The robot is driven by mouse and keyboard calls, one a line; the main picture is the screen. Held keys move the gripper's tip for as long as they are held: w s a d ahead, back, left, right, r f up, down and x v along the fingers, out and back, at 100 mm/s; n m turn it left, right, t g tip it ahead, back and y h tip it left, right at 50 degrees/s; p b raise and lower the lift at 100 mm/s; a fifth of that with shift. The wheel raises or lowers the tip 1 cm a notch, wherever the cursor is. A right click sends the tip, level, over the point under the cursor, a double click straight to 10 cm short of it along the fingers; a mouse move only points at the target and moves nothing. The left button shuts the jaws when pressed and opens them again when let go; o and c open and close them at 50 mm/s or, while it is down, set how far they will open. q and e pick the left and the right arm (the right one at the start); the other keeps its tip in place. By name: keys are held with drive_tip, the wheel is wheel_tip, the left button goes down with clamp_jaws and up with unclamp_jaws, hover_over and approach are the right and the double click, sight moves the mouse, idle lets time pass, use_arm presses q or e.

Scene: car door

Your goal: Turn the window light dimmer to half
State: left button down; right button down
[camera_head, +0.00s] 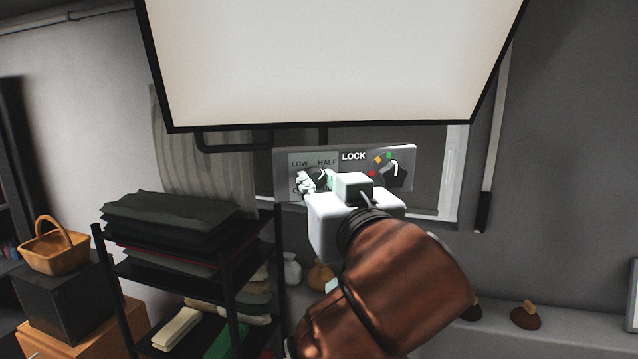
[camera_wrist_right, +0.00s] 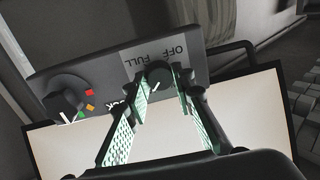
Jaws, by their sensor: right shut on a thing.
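The dimmer (camera_head: 318,173) is a dark round knob at the left of a grey panel (camera_head: 346,150) under the bright screen. LOW and HALF are printed above it in the head view. OFF and FULL show beside the knob in the right wrist view (camera_wrist_right: 160,72). My right gripper (camera_head: 316,182) is shut on the knob, with one finger on each side, as the right wrist view (camera_wrist_right: 162,84) also shows. A short white pointer line shows on the knob, toward HALF in the head view. The fingers hide part of the knob and dial. My left gripper is not in view.
A second knob (camera_head: 391,171) with coloured marks sits right of the dimmer, near the word LOCK. The large bright screen (camera_head: 330,60) hangs just above the panel. A black shelf (camera_head: 228,255) with folded cloths stands at lower left, near a basket (camera_head: 55,247).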

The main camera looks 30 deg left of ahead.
drive_tip(key=shift+f, duration=0.25)
drive_tip(key=c, duration=2)
unclamp_jaws()
drive_tip(key=o, duration=0.4)
drive_tip(key=shift+r, duration=0.15)
drive_tip(key=v, duration=1.2)
